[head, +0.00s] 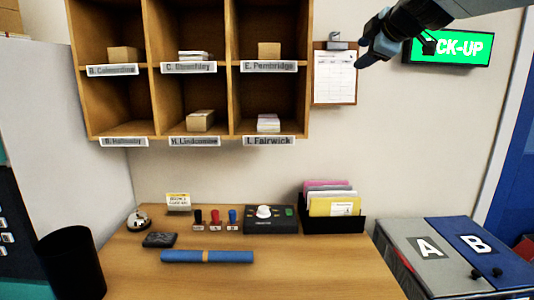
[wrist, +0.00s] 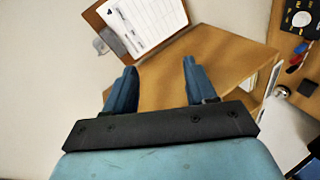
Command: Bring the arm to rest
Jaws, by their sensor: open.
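My gripper (head: 370,50) is raised at the upper right of the head view, in front of the wall beside the clipboard (head: 334,78). In the wrist view my gripper (wrist: 156,75) has its two blue fingers spread apart, with nothing between them. It is open and empty. The clipboard with its printed sheet also shows in the wrist view (wrist: 145,22), beyond the fingers. In the head view the gripper tips are near the sheet's right edge; I cannot tell whether they touch it.
A wooden pigeonhole shelf (head: 190,69) with boxes hangs at left. The desk (head: 280,279) holds a blue roll (head: 207,257), stamps (head: 215,219), a control box (head: 271,220) and a folder tray (head: 333,224). Bins A and B (head: 455,262) stand at right, below a green sign (head: 468,49).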

